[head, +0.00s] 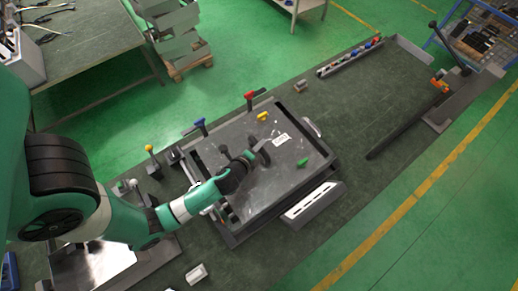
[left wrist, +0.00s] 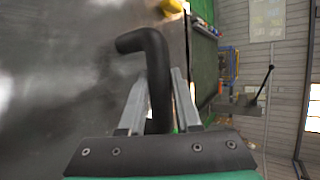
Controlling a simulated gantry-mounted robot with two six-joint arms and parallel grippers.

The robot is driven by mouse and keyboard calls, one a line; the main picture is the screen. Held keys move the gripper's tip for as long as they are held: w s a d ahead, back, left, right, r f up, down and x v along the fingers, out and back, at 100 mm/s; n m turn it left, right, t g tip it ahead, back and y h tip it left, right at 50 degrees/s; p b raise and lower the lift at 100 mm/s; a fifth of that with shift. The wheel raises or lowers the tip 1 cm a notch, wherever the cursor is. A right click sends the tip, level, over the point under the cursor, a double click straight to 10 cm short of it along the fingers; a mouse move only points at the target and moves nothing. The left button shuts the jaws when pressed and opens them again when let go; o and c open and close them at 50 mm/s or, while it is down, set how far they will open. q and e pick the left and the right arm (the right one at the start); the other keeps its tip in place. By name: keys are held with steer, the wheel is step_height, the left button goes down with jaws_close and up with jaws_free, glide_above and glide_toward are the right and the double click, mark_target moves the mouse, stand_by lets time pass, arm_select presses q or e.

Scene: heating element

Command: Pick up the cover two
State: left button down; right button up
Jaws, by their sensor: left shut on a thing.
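My left gripper (head: 250,157) is over the large dark metal plate (head: 285,175) on the workbench. In the left wrist view the fingers (left wrist: 158,100) are shut on a black bent piece (left wrist: 150,48), which rises between them and turns to the left. Its black end also shows at the gripper in the head view (head: 263,152). The plate carries a white label, a yellow knob (head: 262,116) and a green knob (head: 302,162). I cannot tell which part is cover two, or whether the black piece is fixed to the plate. My right gripper is not in view.
Red (head: 249,97), blue (head: 201,125) and yellow (head: 150,150) knobbed levers stand along the plate's far and left sides. A white slotted block (head: 310,203) lies at its near right edge. A long lever tool (head: 440,85) stands at the bench's right end. The bench between is mostly clear.

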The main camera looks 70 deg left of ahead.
arm_select(q)
steer(key=shift+w+r, duration=0.1)
steer(key=shift+r, duration=0.05)
step_height(320, 180, up, 18)
steer(key=p, duration=0.9)
